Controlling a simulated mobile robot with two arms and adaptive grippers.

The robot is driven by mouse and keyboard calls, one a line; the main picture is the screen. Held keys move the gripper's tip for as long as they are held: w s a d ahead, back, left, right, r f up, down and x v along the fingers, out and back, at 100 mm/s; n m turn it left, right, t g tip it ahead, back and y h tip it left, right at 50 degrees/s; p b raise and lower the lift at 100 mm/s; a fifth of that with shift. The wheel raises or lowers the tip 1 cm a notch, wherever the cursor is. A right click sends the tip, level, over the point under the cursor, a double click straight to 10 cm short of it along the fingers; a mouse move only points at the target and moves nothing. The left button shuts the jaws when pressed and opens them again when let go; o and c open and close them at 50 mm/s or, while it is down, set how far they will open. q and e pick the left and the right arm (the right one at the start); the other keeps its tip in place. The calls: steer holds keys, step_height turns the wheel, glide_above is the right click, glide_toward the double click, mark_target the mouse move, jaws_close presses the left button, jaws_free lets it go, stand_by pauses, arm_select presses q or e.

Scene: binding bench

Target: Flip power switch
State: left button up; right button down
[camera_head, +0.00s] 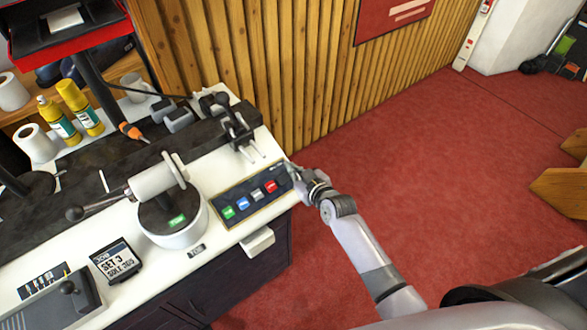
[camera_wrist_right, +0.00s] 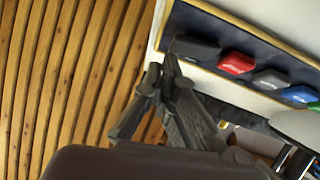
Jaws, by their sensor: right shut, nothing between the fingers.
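A dark switch panel (camera_head: 247,208) with a tan border lies at the right end of the white bench top. It carries a green switch (camera_head: 228,212), a blue switch (camera_head: 243,203), a grey switch (camera_head: 256,195) and a red switch (camera_head: 270,186). In the right wrist view a black switch (camera_wrist_right: 194,48) sits at the panel's end, beside the red one (camera_wrist_right: 236,63). I cannot read which is the power switch. My right gripper (camera_wrist_right: 170,60) is shut and empty, its tips close to the black switch; I cannot tell whether they touch. My left gripper is not in view.
A white round device (camera_head: 173,225) with a handle stands left of the panel. A dark clamp-like fixture (camera_head: 238,125) stands behind it. A sign (camera_head: 116,260) and glue bottles (camera_head: 80,105) are further left. Wooden slats (camera_head: 270,60) rise behind; red floor (camera_head: 400,160) lies open to the right.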

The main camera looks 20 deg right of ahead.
steer(key=shift+w+d+f+y+b, duration=0.3)
steer(key=shift+f+y+b, duration=0.3)
steer(key=shift+b, duration=0.55)
steer(key=shift+r, duration=0.1)
steer(key=shift+a+r+p, duration=0.1)
steer(key=shift+a+p, duration=0.05)
steer(key=shift+p, duration=0.15)
steer(key=shift+s+a+r+p, duration=0.25)
steer(key=shift+a+p, duration=0.15)
steer(key=shift+p, duration=0.15)
steer(key=shift+s+a, duration=0.15)
steer(key=shift+a, duration=0.05)
